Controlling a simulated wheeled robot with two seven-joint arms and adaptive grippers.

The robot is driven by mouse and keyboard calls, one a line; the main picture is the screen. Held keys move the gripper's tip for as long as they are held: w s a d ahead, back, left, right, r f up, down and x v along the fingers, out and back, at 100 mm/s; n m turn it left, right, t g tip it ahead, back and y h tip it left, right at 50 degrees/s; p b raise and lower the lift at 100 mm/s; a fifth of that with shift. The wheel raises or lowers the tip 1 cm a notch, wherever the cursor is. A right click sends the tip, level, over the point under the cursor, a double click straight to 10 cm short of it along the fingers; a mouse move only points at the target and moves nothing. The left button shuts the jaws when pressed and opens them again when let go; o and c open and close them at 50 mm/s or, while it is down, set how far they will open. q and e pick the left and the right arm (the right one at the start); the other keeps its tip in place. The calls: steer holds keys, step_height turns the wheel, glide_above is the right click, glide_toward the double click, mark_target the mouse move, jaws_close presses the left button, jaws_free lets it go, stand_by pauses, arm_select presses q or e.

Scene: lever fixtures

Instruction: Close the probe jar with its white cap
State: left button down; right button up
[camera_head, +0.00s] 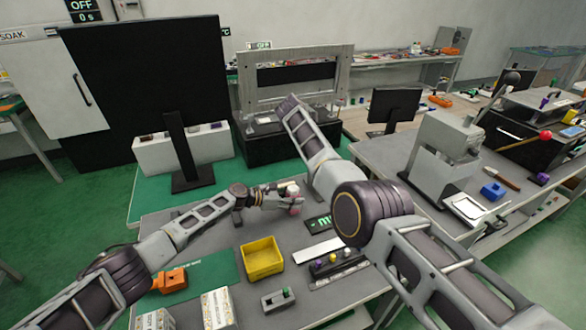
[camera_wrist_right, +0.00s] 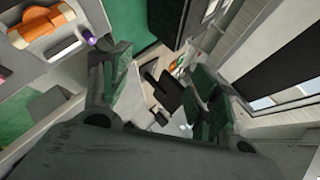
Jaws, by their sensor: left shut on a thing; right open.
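My left gripper (camera_head: 288,198) is shut on a small pinkish and white object (camera_head: 295,207) above the middle of the near bench. The fingers partly hide it, and I cannot tell whether it is the probe jar. A dark block (camera_head: 322,270) on the bench holds small round purple, yellow and white pieces. The white piece (camera_head: 347,252) may be the white cap; it is too small to be sure. My right arm reaches up and away in the head view. My right gripper (camera_wrist_right: 158,95) is open and empty in the right wrist view, its two dark green-padded fingers apart.
A yellow bin (camera_head: 262,259), an orange tool (camera_head: 171,280) and a grey fixture with a green knob (camera_head: 277,300) stand on the near bench. A monitor (camera_head: 188,150) and a grey frame (camera_head: 295,80) stand behind. A lever press (camera_head: 443,150) is at right.

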steer(key=s+a+f+g+y, duration=0.2)
steer(key=s+f+g, duration=0.35)
steer(key=s, duration=0.25)
steer(key=n+g+y, duration=0.1)
steer(key=g+y, duration=0.1)
steer(key=g, duration=0.2)
glide_above(293, 187)
steer(key=w, duration=0.1)
steer(key=f, duration=0.2)
steer(key=shift+d+f, duration=0.3)
steer(key=shift+s+a, duration=0.3)
steer(key=shift+s, duration=0.3)
steer(key=shift+f, duration=2.75)
steer(key=shift+d+f, duration=0.2)
steer(key=shift+w+d+f, duration=0.1)
steer(key=shift+f, duration=0.45)
steer(key=shift+a+f, duration=0.3)
steer(key=shift+f, duration=0.15)
